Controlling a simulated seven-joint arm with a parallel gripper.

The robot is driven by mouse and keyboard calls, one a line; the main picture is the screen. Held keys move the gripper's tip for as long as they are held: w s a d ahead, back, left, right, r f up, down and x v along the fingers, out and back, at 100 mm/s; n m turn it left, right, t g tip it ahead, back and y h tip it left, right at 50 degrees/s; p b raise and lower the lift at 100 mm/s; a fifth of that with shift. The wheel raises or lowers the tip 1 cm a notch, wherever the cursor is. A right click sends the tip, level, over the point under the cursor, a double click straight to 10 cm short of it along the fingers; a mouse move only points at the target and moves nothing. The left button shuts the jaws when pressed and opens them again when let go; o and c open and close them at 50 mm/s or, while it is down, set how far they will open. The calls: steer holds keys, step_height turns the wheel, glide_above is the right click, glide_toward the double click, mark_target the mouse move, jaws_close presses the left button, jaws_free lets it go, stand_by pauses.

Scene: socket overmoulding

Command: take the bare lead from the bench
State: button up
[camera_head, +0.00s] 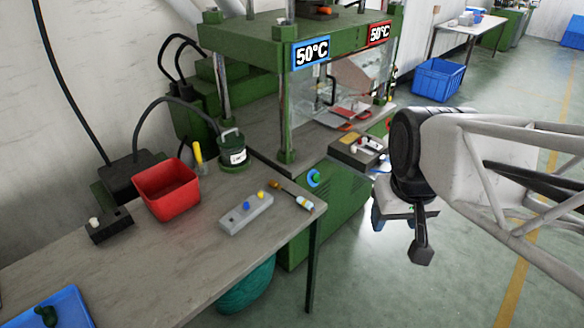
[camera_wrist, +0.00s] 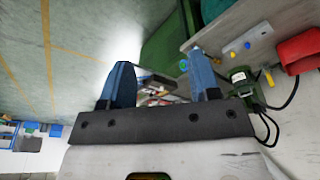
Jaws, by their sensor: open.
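A small dark green, curled thing (camera_head: 46,315) sits in the blue tray at the lower left, also too unclear to name. My gripper (camera_head: 400,228) hangs over the floor, right of the bench and apart from it. In the wrist view its two blue fingers (camera_wrist: 160,62) are spread, with nothing held between them.
A grey block with blue and yellow knobs (camera_head: 246,214), a red bin (camera_head: 167,190), a green pot (camera_head: 233,152) and a black box (camera_head: 109,226) stand on the bench. The green press (camera_head: 285,100) with 50°C signs rises behind. Open floor lies right of the bench.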

steer(key=w+a+f+n, duration=0.2)
steer(key=w+n, duration=0.1)
steer(key=w, duration=0.8)
steer(key=n+g, duration=0.2)
steer(key=n, duration=0.4)
glide_above(304, 200)
step_height(304, 200, down, 21)
steer(key=shift+s+r, duration=0.1)
steer(key=shift+s, duration=0.05)
steer(key=shift+w+a+f, duration=0.1)
steer(key=shift+w+f, duration=0.1)
steer(key=shift+f, duration=0.15)
steer(key=shift+f, duration=1.3)
steer(key=shift+f, duration=0.1)
steer(key=shift+f, duration=2.5)
